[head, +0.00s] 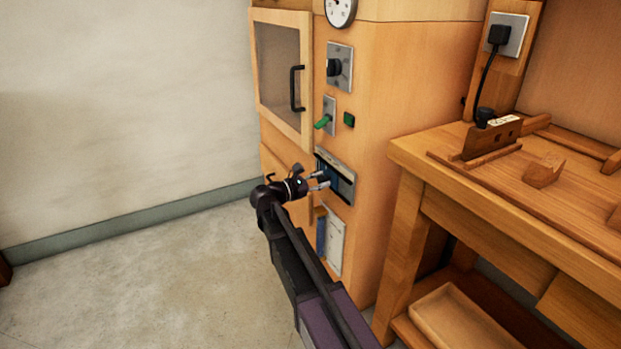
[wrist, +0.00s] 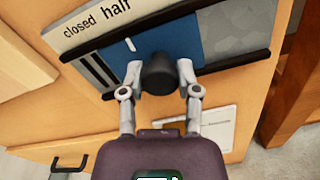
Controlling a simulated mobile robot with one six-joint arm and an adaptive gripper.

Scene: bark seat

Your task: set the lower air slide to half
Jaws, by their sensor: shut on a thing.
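The lower air slide is a blue plate (wrist: 186,38) with a black knob (wrist: 160,72), running between two dark rails in the cabinet front. In the wrist view my gripper (wrist: 162,82) is shut on the knob, one finger on each side. A label strip (wrist: 75,28) above the upper rail reads "closed" and "half"; its further end is cut off. A short white mark (wrist: 130,45) on the blue plate lies below the word "half", near its right end. In the head view my gripper (head: 320,181) is at the slide's panel (head: 345,188), and my arm partly hides it.
Above are a green lever (head: 322,122), a dark knob (head: 334,68) and a glazed door with a black handle (head: 297,89). A white plate (head: 335,246) is below the slide. A wooden bench (head: 440,160) stands close on the right.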

